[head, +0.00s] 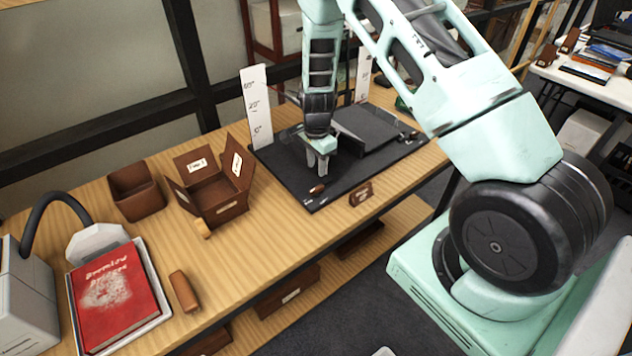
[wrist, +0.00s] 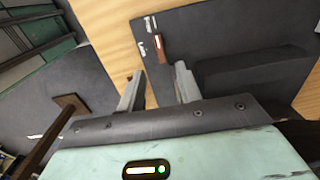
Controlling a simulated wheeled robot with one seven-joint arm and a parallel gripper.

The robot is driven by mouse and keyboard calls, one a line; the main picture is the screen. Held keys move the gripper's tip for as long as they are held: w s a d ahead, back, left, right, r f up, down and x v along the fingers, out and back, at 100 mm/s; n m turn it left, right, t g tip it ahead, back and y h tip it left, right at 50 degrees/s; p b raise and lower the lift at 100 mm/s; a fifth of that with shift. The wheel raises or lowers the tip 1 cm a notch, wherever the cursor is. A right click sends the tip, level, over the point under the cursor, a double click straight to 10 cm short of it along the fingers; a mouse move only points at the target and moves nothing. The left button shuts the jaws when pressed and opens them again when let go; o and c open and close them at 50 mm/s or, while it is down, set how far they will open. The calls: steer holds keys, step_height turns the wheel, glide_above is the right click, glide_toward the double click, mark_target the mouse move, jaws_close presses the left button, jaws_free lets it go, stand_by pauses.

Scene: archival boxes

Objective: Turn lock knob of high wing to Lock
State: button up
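A black book-cradle base (head: 290,188) lies on the wooden bench. A dark flat wing (head: 378,122) sits on its right part; it shows as a dark slab in the wrist view (wrist: 250,75). A brown lock knob (head: 317,189) is at the base's front left corner. In the wrist view a brown knob (wrist: 158,47) stands beside two small white labels (wrist: 146,36), too small to read. My gripper (head: 318,165) points down over the base, just behind the front left knob. In the wrist view its fingers (wrist: 158,82) are apart, with nothing between them.
A white angle scale (head: 257,108) stands behind the base's left side; another (head: 363,75) stands farther right. A brown plaque (head: 360,193) is at the front edge. Left are an open brown box (head: 222,205), a brown bin (head: 135,192) and a red book (head: 115,305).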

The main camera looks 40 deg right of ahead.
mark_target(316, 188)
step_height(316, 188, down, 9)
steer(key=shift+r+p, duration=0.15)
steer(key=shift+p, duration=0.95)
jaws_close()
